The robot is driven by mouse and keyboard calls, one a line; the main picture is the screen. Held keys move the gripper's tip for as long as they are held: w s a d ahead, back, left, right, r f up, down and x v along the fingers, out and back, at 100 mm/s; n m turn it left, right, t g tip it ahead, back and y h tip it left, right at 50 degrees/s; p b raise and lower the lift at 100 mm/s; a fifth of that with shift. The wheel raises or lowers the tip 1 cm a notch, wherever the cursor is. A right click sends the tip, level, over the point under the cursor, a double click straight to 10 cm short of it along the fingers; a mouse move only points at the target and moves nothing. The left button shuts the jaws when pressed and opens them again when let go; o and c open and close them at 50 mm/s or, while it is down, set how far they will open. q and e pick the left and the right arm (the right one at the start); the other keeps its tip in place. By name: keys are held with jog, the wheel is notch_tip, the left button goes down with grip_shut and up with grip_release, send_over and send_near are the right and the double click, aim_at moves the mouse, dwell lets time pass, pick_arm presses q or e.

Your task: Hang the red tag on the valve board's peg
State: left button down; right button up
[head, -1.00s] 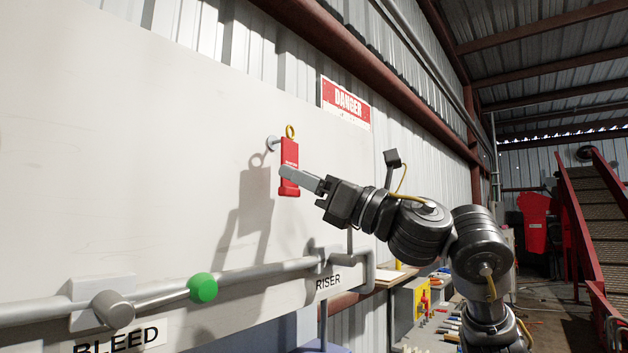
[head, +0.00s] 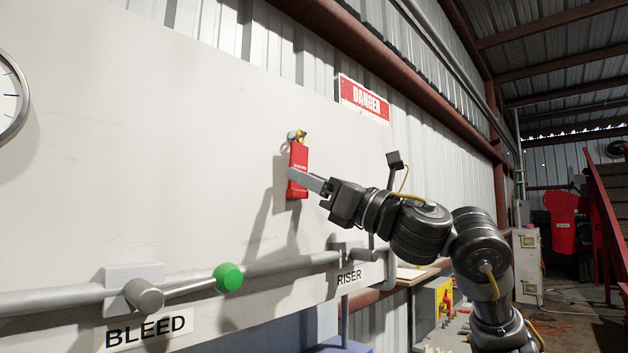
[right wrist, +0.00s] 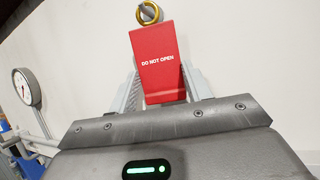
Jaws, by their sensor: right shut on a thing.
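The red tag (head: 299,168) is upright in front of the white valve board and reads "DO NOT OPEN" in the right wrist view (right wrist: 155,65). My right gripper (head: 297,178) is shut on the tag's lower part, a finger on each side. The tag's brass ring (head: 301,134) is on top and also shows in the right wrist view (right wrist: 148,13). The board's silver peg (head: 291,135) overlaps the ring in the head view. I cannot tell whether the ring is around the peg or just in front of it. My left gripper is not in view.
The white board (head: 150,180) carries a grey pipe (head: 60,299) with a green-knobbed lever (head: 228,277) below the tag. A gauge (head: 10,95) is at the left edge. A danger sign (head: 363,99) is behind. The board around the tag is clear.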

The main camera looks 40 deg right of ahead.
dwell(0.3)
jog(key=o, duration=1.4)
jog(key=b+v, duration=0.5)
jog(key=v, duration=0.6)
